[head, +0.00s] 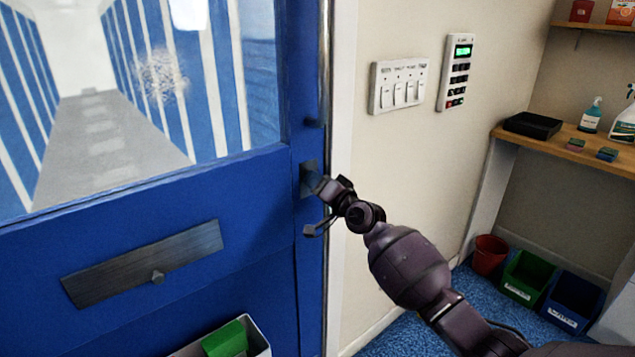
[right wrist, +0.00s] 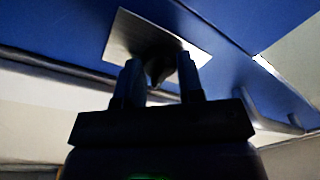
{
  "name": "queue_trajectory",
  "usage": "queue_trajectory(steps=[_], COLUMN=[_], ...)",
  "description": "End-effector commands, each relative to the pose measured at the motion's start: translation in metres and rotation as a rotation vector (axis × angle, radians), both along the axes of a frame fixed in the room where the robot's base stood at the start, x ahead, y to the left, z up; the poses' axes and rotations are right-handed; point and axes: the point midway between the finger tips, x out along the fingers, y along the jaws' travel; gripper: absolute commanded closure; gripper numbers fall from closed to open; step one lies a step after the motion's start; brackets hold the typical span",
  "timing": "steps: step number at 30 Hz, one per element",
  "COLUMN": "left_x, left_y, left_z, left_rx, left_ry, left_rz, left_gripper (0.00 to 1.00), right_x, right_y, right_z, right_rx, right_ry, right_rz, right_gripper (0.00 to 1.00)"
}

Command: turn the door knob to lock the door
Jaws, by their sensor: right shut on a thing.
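The blue door (head: 180,255) fills the left of the head view and looks closed against its frame. A metal plate (head: 306,180) sits near its right edge; it also shows in the right wrist view (right wrist: 125,38). My right gripper (head: 319,184) is at this plate, hiding most of the knob in the head view. In the right wrist view, the dark door knob (right wrist: 158,76) stands out from the plate between the two fingers of my right gripper (right wrist: 159,80), which is shut on it. The knob's exact angle is hard to tell. My left gripper is not in view.
A dark lever handle (head: 318,228) lies just below my right gripper. A switch panel (head: 399,84) and a keypad (head: 457,72) are on the wall to the right. A shelf (head: 560,147) with bottles and several bins stand farther right.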

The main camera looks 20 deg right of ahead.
Motion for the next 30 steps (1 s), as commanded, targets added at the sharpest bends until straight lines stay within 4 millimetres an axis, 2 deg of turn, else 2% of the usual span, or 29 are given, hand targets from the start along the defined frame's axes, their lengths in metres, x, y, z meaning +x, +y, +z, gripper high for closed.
queue_trajectory(steps=[9, 26, 27, 30], left_x=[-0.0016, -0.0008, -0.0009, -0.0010], left_y=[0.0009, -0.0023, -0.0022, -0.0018], left_z=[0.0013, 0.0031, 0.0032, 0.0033], left_rx=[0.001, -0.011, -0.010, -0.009], left_ry=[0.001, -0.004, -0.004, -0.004], left_rz=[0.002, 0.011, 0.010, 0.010], left_gripper=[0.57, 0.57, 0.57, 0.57], right_x=[-0.0004, -0.0003, -0.0003, -0.0002], right_y=[0.0006, 0.0008, 0.0008, 0.0006], right_z=[-0.0016, -0.0024, -0.0024, -0.0021], right_rx=[0.126, 0.156, 0.156, 0.156], right_ry=[0.049, 0.060, 0.060, 0.059], right_rz=[0.001, 0.002, 0.002, 0.001], right_gripper=[0.89, 0.89, 0.62, 0.47])
